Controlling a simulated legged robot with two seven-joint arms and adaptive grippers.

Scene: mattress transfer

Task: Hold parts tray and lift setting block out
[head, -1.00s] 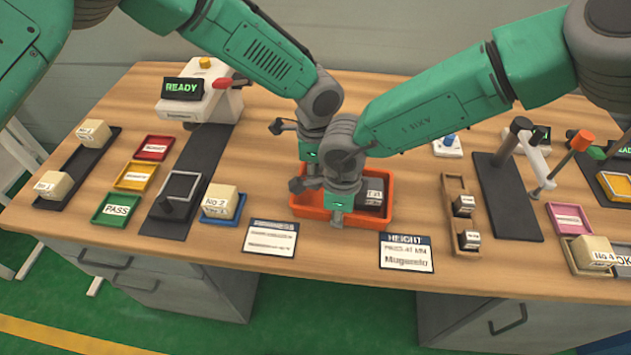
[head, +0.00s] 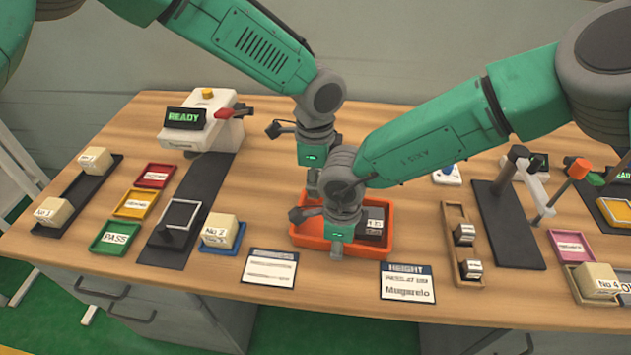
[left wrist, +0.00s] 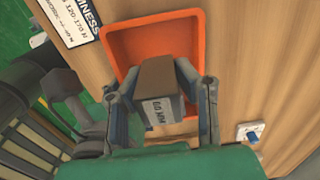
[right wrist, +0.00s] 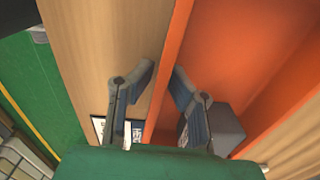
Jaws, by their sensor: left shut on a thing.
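My left gripper (left wrist: 160,85) is shut on a grey-brown setting block (left wrist: 155,72) with a white "60 MM" label, above the tray. In the head view my left gripper (head: 313,190) is partly behind my right one, and its block is hidden. My right gripper (head: 338,250) is at the tray's near wall. In the right wrist view its fingers (right wrist: 164,70) close in on both sides of that wall. A dark labelled block (head: 374,225) shows at the tray's right end.
Two cards (head: 269,268) (head: 407,282) lie in front of the tray. A wooden rack (head: 452,215) with small dark blocks stands right of it. A blue tray with block No 2 (head: 220,232) stands left. A small white box with a blue knob (head: 447,174) is behind right.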

